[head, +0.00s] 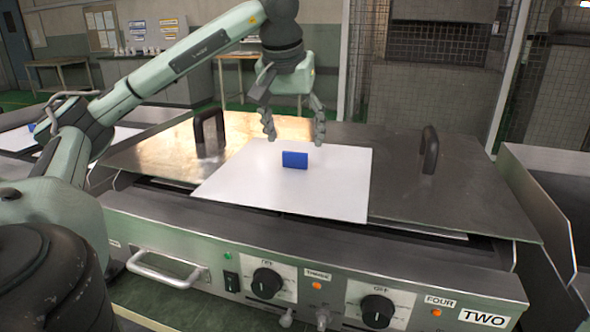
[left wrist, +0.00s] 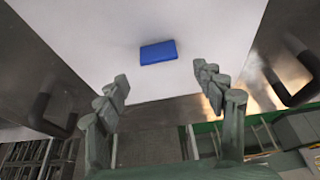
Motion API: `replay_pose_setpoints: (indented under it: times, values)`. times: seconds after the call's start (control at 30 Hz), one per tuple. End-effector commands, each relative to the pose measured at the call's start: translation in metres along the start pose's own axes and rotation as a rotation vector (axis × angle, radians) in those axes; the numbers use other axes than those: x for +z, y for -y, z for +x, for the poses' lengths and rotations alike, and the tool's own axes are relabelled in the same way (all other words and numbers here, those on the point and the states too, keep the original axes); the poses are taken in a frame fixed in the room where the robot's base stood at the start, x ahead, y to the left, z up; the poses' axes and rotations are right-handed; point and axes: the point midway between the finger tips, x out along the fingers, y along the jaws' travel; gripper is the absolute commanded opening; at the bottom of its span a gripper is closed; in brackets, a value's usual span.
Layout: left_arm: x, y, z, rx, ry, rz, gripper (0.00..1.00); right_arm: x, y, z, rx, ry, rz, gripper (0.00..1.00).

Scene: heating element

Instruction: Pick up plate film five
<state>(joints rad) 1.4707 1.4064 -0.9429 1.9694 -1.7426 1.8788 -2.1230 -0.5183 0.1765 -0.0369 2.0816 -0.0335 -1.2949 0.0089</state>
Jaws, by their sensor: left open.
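A white sheet, which seems to be the plate film (head: 335,185), lies flat over the metal top of the heating unit. A small blue block (head: 295,160) sits on it, towards its far edge. The sheet also shows in the left wrist view (left wrist: 205,25), with the blue block (left wrist: 158,52) on it. My left gripper (head: 295,138) is open and empty, with its fingers pointing down above the far edge of the sheet. In the left wrist view its fingers (left wrist: 160,88) are apart, with the block beyond them. No number shows on the sheet. My right gripper is not seen.
Black handles stand left (head: 209,132) and right (head: 429,150) of the sheet on metal lids. The front panel has knobs (head: 378,311), a drawer handle and labels "FOUR" and "TWO". Another white sheet (head: 15,141) lies at far left. A metal box (head: 555,190) stands at right.

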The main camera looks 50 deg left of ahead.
Motion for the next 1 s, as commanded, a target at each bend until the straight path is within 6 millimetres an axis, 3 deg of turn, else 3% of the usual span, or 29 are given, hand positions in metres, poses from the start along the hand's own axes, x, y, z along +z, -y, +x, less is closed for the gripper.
replay_pose_setpoints:
  times: [0.3, 0.6, 1.0]
  values:
    - [0.011, 0.001, 0.043, -0.001, 0.001, -0.001, 0.69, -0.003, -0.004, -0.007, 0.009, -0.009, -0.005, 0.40]
    - [0.010, 0.001, 0.048, -0.001, 0.000, 0.000, 0.69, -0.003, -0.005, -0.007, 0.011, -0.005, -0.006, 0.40]
    - [0.010, 0.001, 0.048, -0.001, 0.000, -0.001, 0.21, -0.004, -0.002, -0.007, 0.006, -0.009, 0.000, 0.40]
